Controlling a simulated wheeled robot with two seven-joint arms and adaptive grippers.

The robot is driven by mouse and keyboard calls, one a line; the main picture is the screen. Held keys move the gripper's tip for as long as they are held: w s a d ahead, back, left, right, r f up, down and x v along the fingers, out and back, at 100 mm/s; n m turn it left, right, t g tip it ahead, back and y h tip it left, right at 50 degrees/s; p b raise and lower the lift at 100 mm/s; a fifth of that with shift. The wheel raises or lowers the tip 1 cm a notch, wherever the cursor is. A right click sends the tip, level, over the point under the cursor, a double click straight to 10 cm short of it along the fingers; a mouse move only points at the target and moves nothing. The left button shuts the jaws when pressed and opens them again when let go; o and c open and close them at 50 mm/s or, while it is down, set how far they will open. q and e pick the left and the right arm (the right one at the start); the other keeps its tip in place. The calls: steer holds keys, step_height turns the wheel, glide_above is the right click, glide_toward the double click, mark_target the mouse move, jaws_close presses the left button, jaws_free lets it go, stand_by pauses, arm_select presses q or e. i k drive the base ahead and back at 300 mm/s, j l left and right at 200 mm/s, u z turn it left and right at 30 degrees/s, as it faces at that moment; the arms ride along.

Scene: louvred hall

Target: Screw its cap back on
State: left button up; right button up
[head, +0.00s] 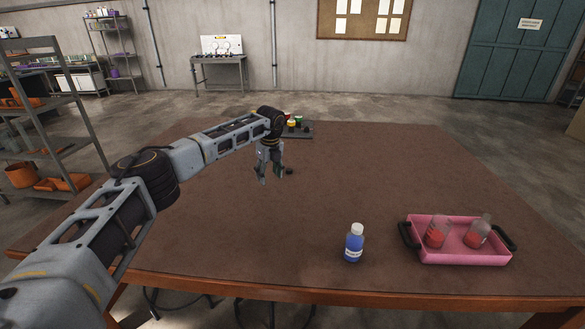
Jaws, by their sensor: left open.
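My left gripper (271,180) points down over the far middle of the table, open and with nothing seen between its fingers. A small dark round piece (289,171) lies just right of its fingertips; it may be a cap, but it is too small to tell. A small bottle of blue liquid (353,248) with a white top and a white label stands upright near the front edge. Two clear vessels with red contents, one on the left (436,232) and one on the right (478,233), are in the pink tray. My right gripper is out of view.
The pink tray (465,258) has dark handles and sits at the table's right front. A dark grey tray (302,134) with several small colored items is at the far edge, partly behind my left wrist. The brown table (210,235) is otherwise mostly clear. A metal shelf (50,110) stands at left.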

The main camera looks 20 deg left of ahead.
mark_target(475, 236)
steer(key=i, duration=0.85)
